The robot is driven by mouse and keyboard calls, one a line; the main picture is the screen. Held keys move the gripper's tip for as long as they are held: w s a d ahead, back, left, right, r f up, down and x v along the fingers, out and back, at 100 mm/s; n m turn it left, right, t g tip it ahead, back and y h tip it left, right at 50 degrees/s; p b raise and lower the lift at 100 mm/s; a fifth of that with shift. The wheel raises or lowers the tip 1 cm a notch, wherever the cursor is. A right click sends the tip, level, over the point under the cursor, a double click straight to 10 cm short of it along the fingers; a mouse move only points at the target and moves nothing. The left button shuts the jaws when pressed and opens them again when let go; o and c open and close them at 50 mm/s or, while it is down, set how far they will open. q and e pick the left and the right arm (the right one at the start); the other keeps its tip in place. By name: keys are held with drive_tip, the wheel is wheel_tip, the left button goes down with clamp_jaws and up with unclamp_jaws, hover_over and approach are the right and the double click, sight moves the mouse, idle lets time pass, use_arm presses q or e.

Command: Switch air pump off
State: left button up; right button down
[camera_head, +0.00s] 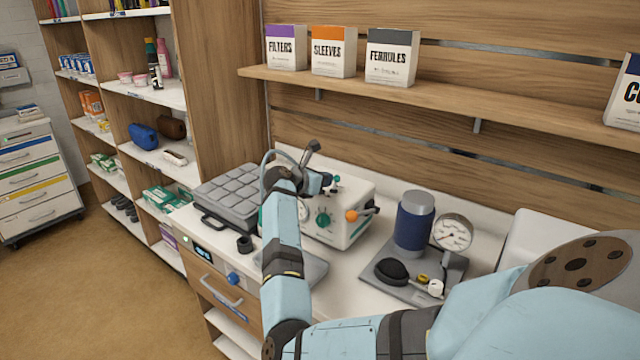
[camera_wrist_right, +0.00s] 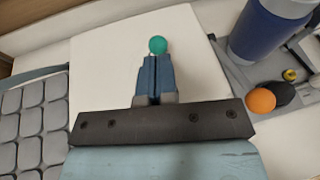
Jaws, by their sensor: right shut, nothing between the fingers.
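A white box-shaped unit (camera_head: 350,232), which looks like the air pump, stands on the bench. Its front has a green dial (camera_head: 323,217) and an orange-tipped lever (camera_head: 352,215). The orange tip (camera_wrist_right: 261,100) also shows in the right wrist view. A small green knob (camera_wrist_right: 158,45) shows just beyond my right fingertips, over the white top (camera_wrist_right: 105,75). My right gripper (camera_head: 328,181) is shut and empty above the unit; its fingers (camera_wrist_right: 157,72) are together. I cannot tell whether they touch the green knob. My forearm hides the unit's left part. My left gripper is not in view.
A blue cylinder (camera_head: 414,226) and a round gauge (camera_head: 453,233) stand on a grey base to the right. A grey tray of square cells (camera_head: 232,190) lies left. A shelf (camera_head: 430,92) with labelled boxes runs above at the back.

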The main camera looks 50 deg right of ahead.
drive_tip(key=shift+d, duration=0.45)
drive_tip(key=shift+r, duration=0.15)
drive_tip(key=shift+a+r, duration=0.2)
drive_tip(key=shift+r, duration=0.35)
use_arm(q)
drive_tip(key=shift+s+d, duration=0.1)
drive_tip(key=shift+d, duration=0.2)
use_arm(e)
drive_tip(key=shift+d, duration=0.1)
